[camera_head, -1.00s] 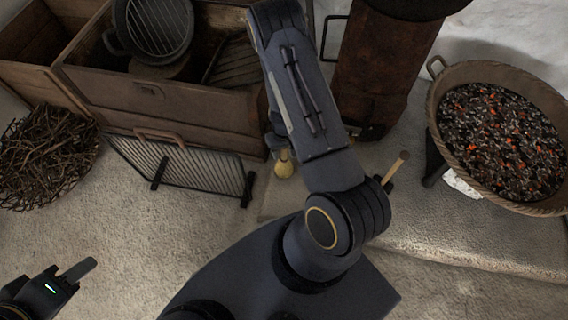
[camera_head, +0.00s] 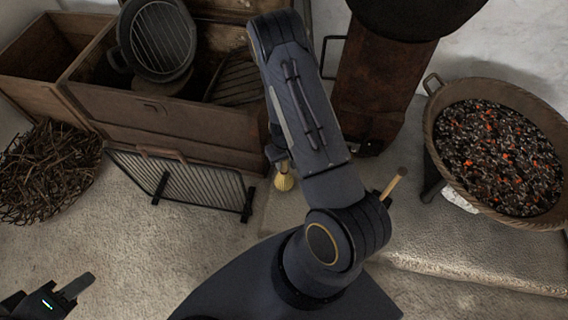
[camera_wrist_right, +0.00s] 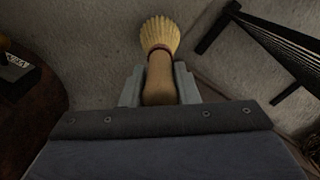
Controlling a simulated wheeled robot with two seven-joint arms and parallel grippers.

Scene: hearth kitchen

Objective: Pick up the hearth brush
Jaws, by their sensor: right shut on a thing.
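The hearth brush has pale straw bristles and a short wooden handle. In the right wrist view the brush (camera_wrist_right: 160,38) lies straight ahead, its handle between the two grey fingers of my right gripper (camera_wrist_right: 159,86). The gripper is shut on the handle, with the bristles pointing away. In the head view only the bristles of the brush (camera_head: 285,178) show below my right gripper (camera_head: 276,150), which is mostly hidden by my right arm. I cannot tell whether the bristles touch the floor. My left gripper (camera_head: 72,290) is at the bottom left, away from the brush; its opening is unclear.
A black fire screen (camera_head: 180,177) stands left of the brush, before a wooden chest (camera_head: 165,115) holding a grill pan (camera_head: 160,42). A twig pile (camera_head: 45,175) lies far left. A pan of embers (camera_head: 500,150) is at right. A dark-tipped stick (camera_head: 393,184) shows beside my arm.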

